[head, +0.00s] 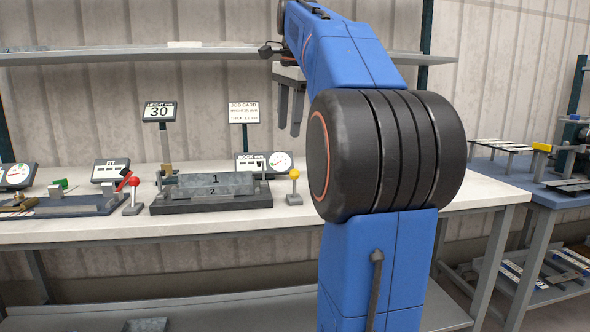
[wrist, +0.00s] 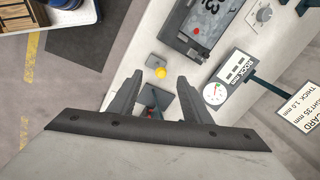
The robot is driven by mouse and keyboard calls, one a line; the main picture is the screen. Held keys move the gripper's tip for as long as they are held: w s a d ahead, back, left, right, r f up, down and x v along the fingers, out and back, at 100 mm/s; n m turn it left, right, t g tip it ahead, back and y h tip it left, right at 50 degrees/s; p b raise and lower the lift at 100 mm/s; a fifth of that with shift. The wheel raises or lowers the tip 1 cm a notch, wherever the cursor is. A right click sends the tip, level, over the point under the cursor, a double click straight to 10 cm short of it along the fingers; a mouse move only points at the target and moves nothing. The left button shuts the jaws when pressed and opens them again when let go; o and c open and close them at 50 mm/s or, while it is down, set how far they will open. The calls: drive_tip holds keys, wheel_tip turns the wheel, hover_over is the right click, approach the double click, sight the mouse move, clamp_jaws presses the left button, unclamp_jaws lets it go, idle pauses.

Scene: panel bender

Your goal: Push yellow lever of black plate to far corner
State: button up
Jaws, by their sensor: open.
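The yellow lever (head: 294,174) is a round yellow knob on a short post with a grey base. It stands on the white bench just right of the black plate (head: 212,206), which carries grey metal strips marked 1 and 2. The knob also shows in the wrist view (wrist: 160,73), seen from above between my fingertips. My gripper (head: 290,130) is open and points down, well above the bench and near the yellow lever in the head view. Its two fingers frame the knob in the wrist view (wrist: 160,79), apart from it. Nothing is held.
A red-knobbed lever (head: 135,182) stands left of the black plate. A dial box (head: 265,163) and a job card sign (head: 244,112) stand behind. A shelf (head: 150,57) runs along the wall. A blue table (head: 540,185) with parts is at right.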

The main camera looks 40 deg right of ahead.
drive_tip(key=d+r+m, duration=0.2)
drive_tip(key=d, duration=0.1)
hover_over(294, 184)
drive_tip(key=s+x, duration=0.1)
drive_tip(key=x, duration=0.4)
drive_tip(key=s+x, duration=0.1)
drive_tip(key=x, duration=0.5)
drive_tip(key=s+x, duration=0.1)
drive_tip(key=x, duration=0.4)
drive_tip(key=shift+s+a+f, duration=0.1)
drive_tip(key=shift+a+f, duration=0.25)
drive_tip(key=shift+f, duration=0.1)
clamp_jaws()
